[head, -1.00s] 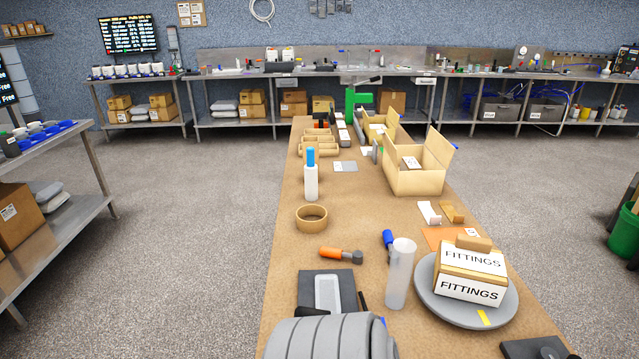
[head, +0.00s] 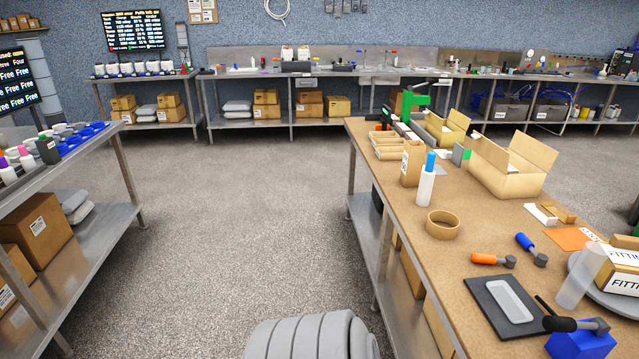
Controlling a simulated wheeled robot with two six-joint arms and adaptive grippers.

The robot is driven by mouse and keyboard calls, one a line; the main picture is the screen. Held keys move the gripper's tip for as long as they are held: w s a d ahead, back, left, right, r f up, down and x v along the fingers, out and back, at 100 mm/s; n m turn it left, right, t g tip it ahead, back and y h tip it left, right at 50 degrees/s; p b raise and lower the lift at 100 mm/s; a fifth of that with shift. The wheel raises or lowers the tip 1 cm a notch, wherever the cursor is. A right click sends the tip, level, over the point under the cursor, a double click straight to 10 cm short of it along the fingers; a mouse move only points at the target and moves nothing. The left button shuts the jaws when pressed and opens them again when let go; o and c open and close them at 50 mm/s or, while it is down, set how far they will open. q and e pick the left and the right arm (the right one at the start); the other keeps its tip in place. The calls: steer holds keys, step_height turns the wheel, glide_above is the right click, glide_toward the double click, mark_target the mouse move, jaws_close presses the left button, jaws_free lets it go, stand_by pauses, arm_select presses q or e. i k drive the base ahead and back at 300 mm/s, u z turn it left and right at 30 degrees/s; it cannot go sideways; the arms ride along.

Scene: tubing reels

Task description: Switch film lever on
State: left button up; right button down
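A blue block (head: 582,344) with a grey arm and a black-knobbed handle (head: 562,324) stands at the near edge of the brown table, bottom right. It looks like a lever on a base. I cannot tell whether it is the film lever or whether it is on or off. A translucent upright cylinder (head: 580,277), perhaps a film roll, stands just behind it. A green stand (head: 411,103) with a dark bar on top is at the table's far end. Neither of my grippers is in view.
The brown table (head: 405,262) carries a dark tray (head: 487,317), a tape ring (head: 442,224), orange- and blue-handled tools, a bottle (head: 427,185) and open cartons (head: 510,170). A metal shelf (head: 100,232) stands left. Open floor (head: 240,230) lies between.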

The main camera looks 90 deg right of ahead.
mark_target(541, 261)
steer(key=i, duration=0.25)
steer(key=z, duration=2.2)
steer(key=i, duration=2.05)
steer(key=z, duration=2.25)
steer(key=i, duration=1)
steer(key=z, duration=0.3)
